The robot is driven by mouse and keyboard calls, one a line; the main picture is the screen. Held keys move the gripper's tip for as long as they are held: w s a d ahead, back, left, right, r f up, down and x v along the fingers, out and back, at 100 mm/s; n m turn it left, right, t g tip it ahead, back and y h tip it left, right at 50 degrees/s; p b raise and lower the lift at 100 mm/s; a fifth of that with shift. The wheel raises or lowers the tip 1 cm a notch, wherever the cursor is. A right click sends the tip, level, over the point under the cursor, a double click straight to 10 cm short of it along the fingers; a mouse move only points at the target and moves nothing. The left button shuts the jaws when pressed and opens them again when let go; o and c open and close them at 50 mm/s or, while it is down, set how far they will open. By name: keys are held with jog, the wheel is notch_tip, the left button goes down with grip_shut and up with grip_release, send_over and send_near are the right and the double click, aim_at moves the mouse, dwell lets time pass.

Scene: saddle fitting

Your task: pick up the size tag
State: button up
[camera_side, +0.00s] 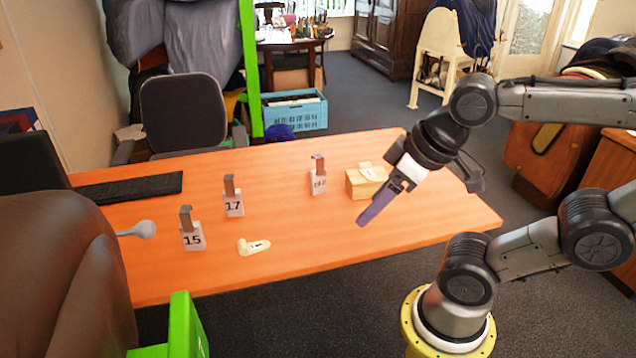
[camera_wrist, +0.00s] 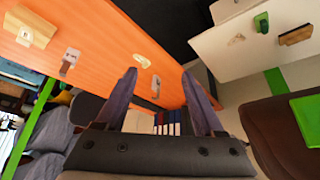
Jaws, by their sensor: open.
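A small cream piece with a dark mark (camera_side: 254,246), which looks like the size tag, lies flat on the orange table; it also shows in the wrist view (camera_wrist: 142,60). Three white number cards with grey-brown clips stand on the table: 15 (camera_side: 193,237), 17 (camera_side: 233,204) and one that looks like 18 (camera_side: 318,182). My gripper (camera_side: 375,207) is above the table's right part, tilted down, apart from the cream piece and to its right. In the wrist view its two fingers (camera_wrist: 160,76) are spread with nothing held between them.
A wooden box (camera_side: 366,184) with a pale piece on top stands just left of my gripper. A grey spoon-like thing (camera_side: 140,229) and a black keyboard (camera_side: 128,187) lie to the left. The orange table (camera_side: 330,235) is clear between the cream piece and my gripper.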

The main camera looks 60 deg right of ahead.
jog(key=w+d+r+t, duration=0.2)
jog(key=w+r+t, duration=0.85)
jog(key=w, duration=0.55)
jog(key=w+d+r+t+h, duration=0.25)
jog(key=w+d, duration=0.45)
jog(key=w, duration=0.6)
jog(key=m+g+h, duration=0.4)
jog(key=m+h, duration=0.2)
jog(key=h, duration=0.1)
send_near(321, 160)
jog(key=x, duration=0.6)
jog(key=shift+f, duration=0.2)
jog(key=shift+r+x, duration=0.15)
jog(key=shift+x, duration=1.2)
jog(key=shift+r+x, duration=0.1)
jog(key=shift+x, duration=1.2)
